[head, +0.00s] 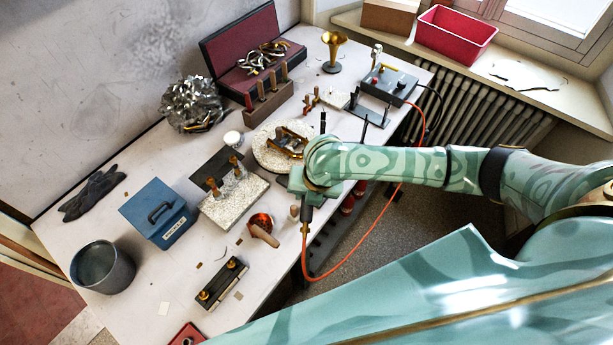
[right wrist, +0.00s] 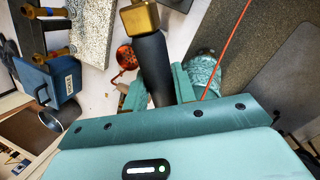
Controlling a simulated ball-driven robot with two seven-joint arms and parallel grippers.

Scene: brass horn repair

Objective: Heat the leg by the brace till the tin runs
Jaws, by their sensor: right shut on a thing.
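Brass tubing, seemingly with the leg and brace (head: 289,141), lies on a round pale speckled block (head: 262,154) on the bench. The joint itself is too small to make out, and my right wrist partly covers the block. My right gripper (right wrist: 158,90) is shut on a black-handled tool (right wrist: 152,58) with a brass collar, likely the torch. The tool's lower end (head: 306,214) shows below my wrist in the head view, with an orange hose (head: 352,262) from it. The working tip and any flame are not visible. My left gripper is not in view.
A grey control box (head: 390,84) stands at the back right. Beside the round block are a rack of wooden-handled tools (head: 268,101) and a pale slab (head: 233,199) with brass fittings. A blue case (head: 158,212) and grey pot (head: 103,267) stand left. The hose loops past the bench edge.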

